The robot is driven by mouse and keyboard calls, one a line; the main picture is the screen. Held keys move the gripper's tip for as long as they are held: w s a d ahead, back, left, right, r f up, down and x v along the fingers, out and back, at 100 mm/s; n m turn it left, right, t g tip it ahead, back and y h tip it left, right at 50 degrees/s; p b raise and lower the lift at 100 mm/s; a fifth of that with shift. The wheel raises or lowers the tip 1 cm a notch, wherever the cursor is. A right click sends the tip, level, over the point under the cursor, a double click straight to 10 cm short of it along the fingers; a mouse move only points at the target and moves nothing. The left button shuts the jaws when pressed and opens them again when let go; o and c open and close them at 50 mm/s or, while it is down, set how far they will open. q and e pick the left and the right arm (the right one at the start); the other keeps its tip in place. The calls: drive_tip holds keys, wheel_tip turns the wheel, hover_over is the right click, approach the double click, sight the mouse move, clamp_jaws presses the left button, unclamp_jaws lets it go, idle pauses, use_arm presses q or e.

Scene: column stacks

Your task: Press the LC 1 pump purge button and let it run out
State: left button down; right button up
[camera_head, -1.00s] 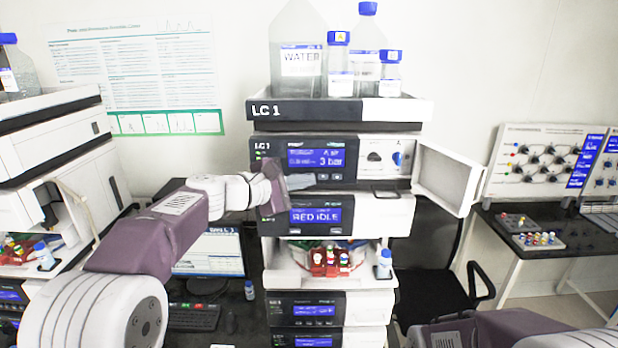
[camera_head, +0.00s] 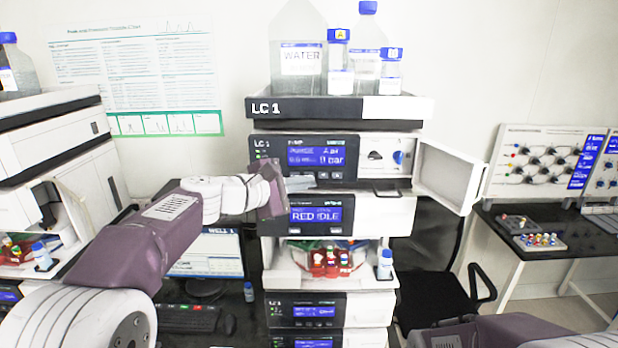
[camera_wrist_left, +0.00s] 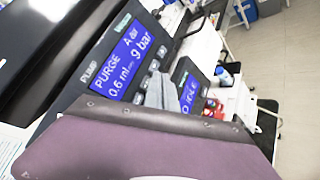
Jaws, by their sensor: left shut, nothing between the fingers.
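The LC 1 pump module (camera_head: 375,158) is in the stack under the bottle tray. Its blue display (camera_head: 316,156) shows small text in the head view. In the left wrist view the display (camera_wrist_left: 127,62) reads PURGE with a flow and a bar value. A row of small buttons (camera_head: 324,175) lies below the display. My left gripper (camera_head: 312,182) is shut and empty, its tips at the button row; in the left wrist view the fingers (camera_wrist_left: 160,92) cover part of the row. I cannot tell whether they touch a button. My right gripper is not in view.
The pump's door (camera_head: 449,176) stands open to the right. Solvent bottles (camera_head: 300,60) stand on the top tray. The module below shows RED IDLE (camera_head: 316,215). A red vial rack (camera_head: 332,262) and a vial (camera_head: 385,264) sit lower in the stack.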

use_arm(q)
drive_tip(key=s+b, duration=0.2)
drive_tip(key=s, duration=0.3)
drive_tip(key=shift+w, duration=0.1)
idle(0.3)
